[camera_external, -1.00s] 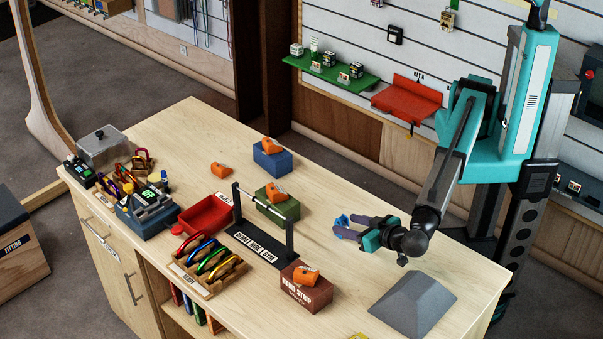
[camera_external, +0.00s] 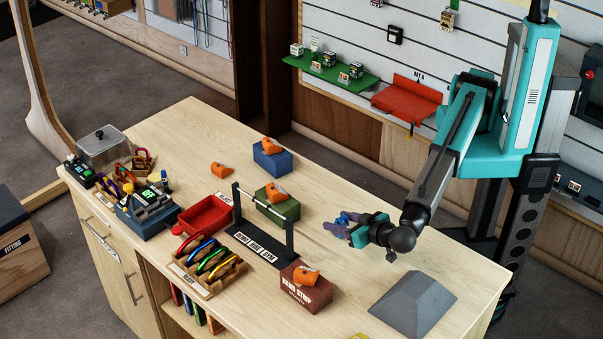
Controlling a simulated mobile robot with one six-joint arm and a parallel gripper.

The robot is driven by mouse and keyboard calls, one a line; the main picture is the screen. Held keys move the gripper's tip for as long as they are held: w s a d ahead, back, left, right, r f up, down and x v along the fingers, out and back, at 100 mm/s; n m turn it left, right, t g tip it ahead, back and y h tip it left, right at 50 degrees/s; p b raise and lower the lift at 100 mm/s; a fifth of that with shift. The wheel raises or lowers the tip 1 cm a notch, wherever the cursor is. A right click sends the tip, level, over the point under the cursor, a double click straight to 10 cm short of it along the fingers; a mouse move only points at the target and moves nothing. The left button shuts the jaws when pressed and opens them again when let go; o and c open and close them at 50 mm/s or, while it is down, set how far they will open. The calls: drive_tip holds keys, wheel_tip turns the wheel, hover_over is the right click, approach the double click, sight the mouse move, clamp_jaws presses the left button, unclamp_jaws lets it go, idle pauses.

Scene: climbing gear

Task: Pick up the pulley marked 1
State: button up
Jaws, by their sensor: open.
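Several orange pulleys are in view, and their marks are too small to read. One pulley (camera_external: 271,144) rests on the blue block (camera_external: 273,164) at the back. Another pulley (camera_external: 276,193) is on the green block (camera_external: 280,213), and a third (camera_external: 305,276) is on the dark red block (camera_external: 308,296). One more pulley (camera_external: 221,170) lies directly on the table. My gripper (camera_external: 339,224) is open and empty above the table, pointing left, to the right of the black rope stand and apart from every pulley.
The black stand (camera_external: 263,243) with a raised bar is left of my gripper. A red tray (camera_external: 208,215) and a wooden rack (camera_external: 206,276) of carabiners lie further left. A grey wedge-sided block (camera_external: 413,303) is front right. The table's back right is clear.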

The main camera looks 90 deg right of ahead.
drive_tip(key=shift+p+x, duration=0.65)
drive_tip(key=shift+x, duration=1)
drive_tip(key=c, duration=1.2)
drive_tip(key=shift+o, duration=0.2)
drive_tip(key=shift+r, duration=0.2)
drive_tip(key=shift+r+b, duration=1.2)
drive_tip(key=shift+r, duration=0.25)
drive_tip(key=s+d+b, duration=0.1)
drive_tip(key=s+d, duration=0.2)
drive_tip(key=s, duration=0.1)
drive_tip(key=s+d+r+b, duration=0.1)
drive_tip(key=s+d+b, duration=0.1)
drive_tip(key=s+d, duration=0.1)
drive_tip(key=s+d+b, duration=0.2)
drive_tip(key=s+d, duration=0.1)
drive_tip(key=s, duration=0.3)
drive_tip(key=shift+d+r, duration=0.1)
drive_tip(key=shift+r, duration=0.3)
